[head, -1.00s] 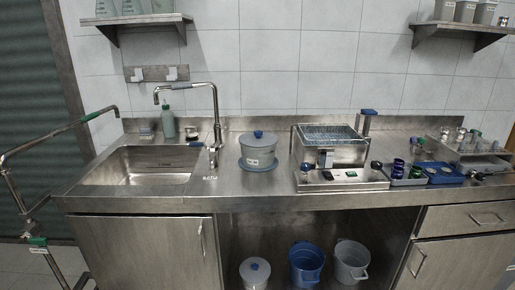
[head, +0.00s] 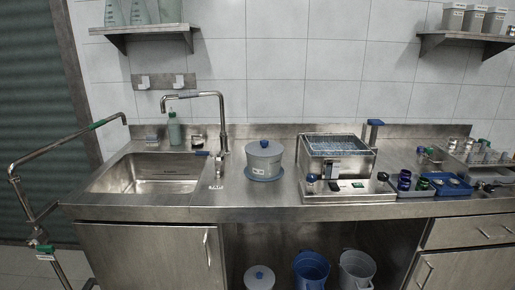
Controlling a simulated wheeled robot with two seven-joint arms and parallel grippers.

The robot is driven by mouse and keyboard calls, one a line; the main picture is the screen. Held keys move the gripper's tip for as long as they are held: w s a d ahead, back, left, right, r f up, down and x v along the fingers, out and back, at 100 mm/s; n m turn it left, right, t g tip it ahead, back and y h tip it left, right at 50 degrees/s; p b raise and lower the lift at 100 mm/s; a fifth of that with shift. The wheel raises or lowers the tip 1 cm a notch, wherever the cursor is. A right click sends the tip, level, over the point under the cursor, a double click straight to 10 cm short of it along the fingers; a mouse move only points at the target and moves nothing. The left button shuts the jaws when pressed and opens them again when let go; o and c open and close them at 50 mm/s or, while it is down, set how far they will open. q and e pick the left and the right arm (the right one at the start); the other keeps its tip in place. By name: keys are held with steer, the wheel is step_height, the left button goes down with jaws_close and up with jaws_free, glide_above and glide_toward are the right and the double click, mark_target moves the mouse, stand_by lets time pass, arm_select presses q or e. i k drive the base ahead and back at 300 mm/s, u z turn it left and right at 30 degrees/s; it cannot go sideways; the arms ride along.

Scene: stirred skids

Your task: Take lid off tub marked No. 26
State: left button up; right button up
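A grey tub (head: 264,162) with a grey lid and blue knob (head: 264,144) stands upright on a blue base on the steel counter, right of the sink. The lid sits on it. It has a small pale label whose marking is too small to read. A second pale lidded tub (head: 259,279) with a blue knob stands under the counter, cut off by the lower picture edge; no number on it is readable. I cannot tell which tub is No. 26. Neither of my grippers is in view.
The sink (head: 150,174) and tap lie left of the counter tub. A steel bath unit (head: 338,158) with controls stands to its right, then small jars and a blue tray (head: 450,184). Open blue (head: 311,268) and grey buckets stand below. A bent metal pipe (head: 70,142) stands at far left.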

mark_target(264, 148)
steer(key=u, duration=0.5)
steer(key=i, duration=0.85)
steer(key=u, duration=0.15)
